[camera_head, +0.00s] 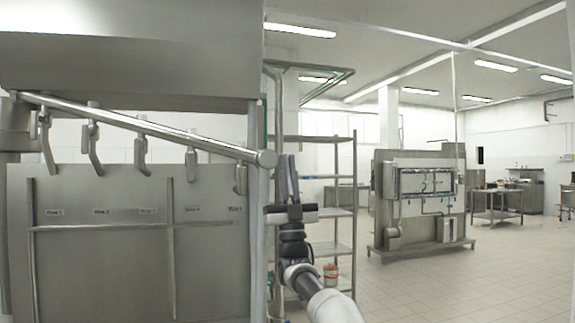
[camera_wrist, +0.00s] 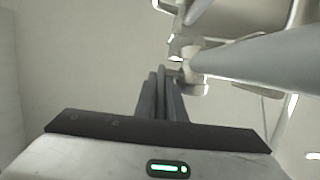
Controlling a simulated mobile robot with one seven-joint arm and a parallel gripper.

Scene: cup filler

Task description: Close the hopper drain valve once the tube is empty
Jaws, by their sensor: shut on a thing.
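The slanted steel tube (camera_head: 150,128) runs along the front of the filling machine, down to a rounded end at the right. Several short outlets hang below it. In the wrist view the tube (camera_wrist: 262,58) comes in from the right and its end lies just beside my fingertips. My gripper (camera_head: 288,160) is upright just right of the tube's end. In the wrist view my gripper (camera_wrist: 162,72) has its fingers nearly together, shut on a small metal part (camera_wrist: 175,73) by the tube end, likely the drain valve handle; the fingers hide most of it. The inside of the tube is hidden.
The hopper (camera_head: 130,50) hangs over the tube, and a steel panel (camera_head: 110,240) stands below it. A vertical post (camera_head: 256,210) is close left of my gripper. A shelf rack (camera_head: 335,200) stands behind. The tiled floor (camera_head: 450,285) at right is clear.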

